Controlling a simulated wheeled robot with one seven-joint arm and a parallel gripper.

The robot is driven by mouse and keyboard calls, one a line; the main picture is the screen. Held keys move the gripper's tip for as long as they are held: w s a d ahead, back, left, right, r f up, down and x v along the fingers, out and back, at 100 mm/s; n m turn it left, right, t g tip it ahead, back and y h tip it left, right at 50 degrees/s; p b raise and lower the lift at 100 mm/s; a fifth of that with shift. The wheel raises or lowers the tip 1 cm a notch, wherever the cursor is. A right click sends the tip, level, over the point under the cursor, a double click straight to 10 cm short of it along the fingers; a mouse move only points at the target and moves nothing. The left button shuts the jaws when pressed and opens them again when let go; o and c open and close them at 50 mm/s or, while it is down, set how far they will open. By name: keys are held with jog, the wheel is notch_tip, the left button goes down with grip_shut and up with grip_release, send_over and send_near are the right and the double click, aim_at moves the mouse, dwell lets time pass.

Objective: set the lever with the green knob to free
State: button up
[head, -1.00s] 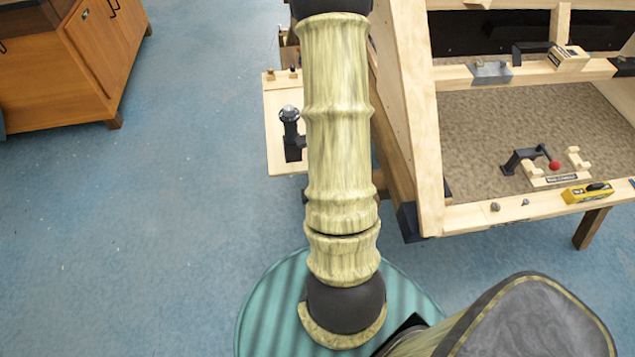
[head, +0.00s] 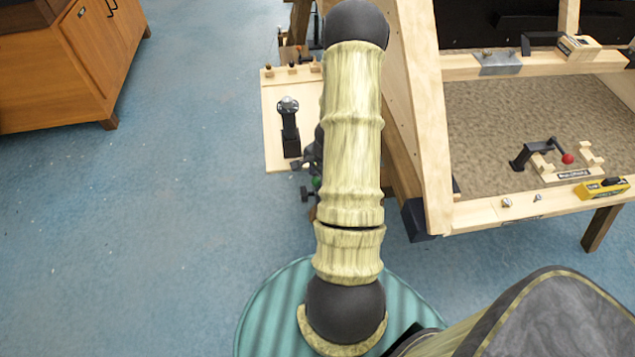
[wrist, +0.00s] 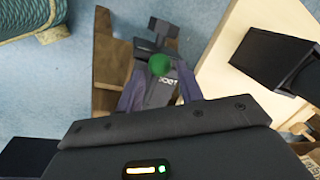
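The green knob (wrist: 160,64) sits on a dark lever mount in the wrist view, with a partly readable label (wrist: 168,81) just below it. In the head view the green knob (head: 316,182) is a small spot at the left edge of my arm, above a dark part of its mount (head: 307,194). My gripper (wrist: 160,73) is open, with one finger on each side of the knob in the picture. I cannot tell whether the fingers touch it. In the head view my arm hides most of the gripper. The lever's setting is not clear.
A pale board with a black, clear-topped handle (head: 289,125) is left of my arm. A wooden frame post (head: 425,130) stands close on the right. Another lever with a red knob (head: 568,158) and a yellow box (head: 602,188) are farther right. Blue floor at left is free.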

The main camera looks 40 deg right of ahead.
jog(key=shift+w+f+b, duration=0.25)
jog(key=shift+f+b, duration=0.05)
jog(key=shift+f, duration=0.8)
jog(key=shift+c, duration=0.5)
grip_shut()
jog(key=shift+d, duration=0.15)
jog(key=shift+w+a, duration=0.1)
jog(key=shift+a, duration=0.25)
